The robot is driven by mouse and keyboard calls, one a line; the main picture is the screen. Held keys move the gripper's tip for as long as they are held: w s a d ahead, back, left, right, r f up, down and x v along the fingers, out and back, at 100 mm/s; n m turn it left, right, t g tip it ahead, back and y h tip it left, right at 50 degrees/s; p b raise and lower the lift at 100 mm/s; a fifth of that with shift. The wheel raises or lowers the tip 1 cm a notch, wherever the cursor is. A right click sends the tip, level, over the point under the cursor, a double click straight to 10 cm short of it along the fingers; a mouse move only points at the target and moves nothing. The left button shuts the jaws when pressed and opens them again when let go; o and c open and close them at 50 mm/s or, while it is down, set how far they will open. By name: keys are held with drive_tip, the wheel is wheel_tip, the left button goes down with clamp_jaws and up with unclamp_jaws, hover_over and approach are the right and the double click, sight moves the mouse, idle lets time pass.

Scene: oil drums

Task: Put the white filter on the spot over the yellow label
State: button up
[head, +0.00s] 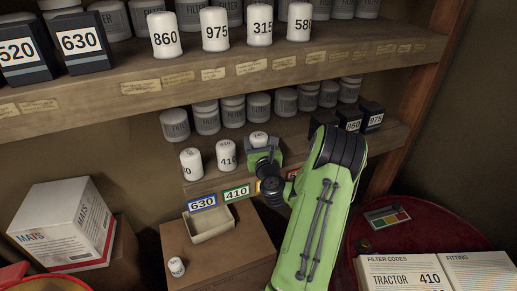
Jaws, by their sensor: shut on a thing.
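My gripper (263,153) is at the front of the lower shelf (205,183), shut on a white filter (259,138). The filter's top shows above the fingers; its lower part is hidden and its number is too small to read. I cannot tell whether it touches the shelf board. Only a sliver of the yellow label (258,187) shows, between the green label and my wrist. White filter 410 (226,155) stands just left of my gripper, above the green label (236,192). Another white filter (191,163) stands further left, above the blue 630 label (202,203).
A red label (291,174) is partly hidden by my arm. Grey filters (207,118) line the shelf's back; black boxes (372,117) stand right. An open tray (211,223) sits below on a brown box (220,255). A small white filter (176,267) and an open book (440,275) are lower.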

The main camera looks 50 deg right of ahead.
drive_tip(key=shift+s, duration=0.15)
drive_tip(key=o, duration=0.8)
drive_tip(key=shift+f, duration=0.15)
drive_tip(key=shift+c, duration=0.2)
drive_tip(key=o, duration=0.5)
drive_tip(key=shift+r, duration=0.25)
drive_tip(key=b+v, duration=1.2)
drive_tip(key=b, duration=0.1)
drive_tip(key=shift+b, duration=0.4)
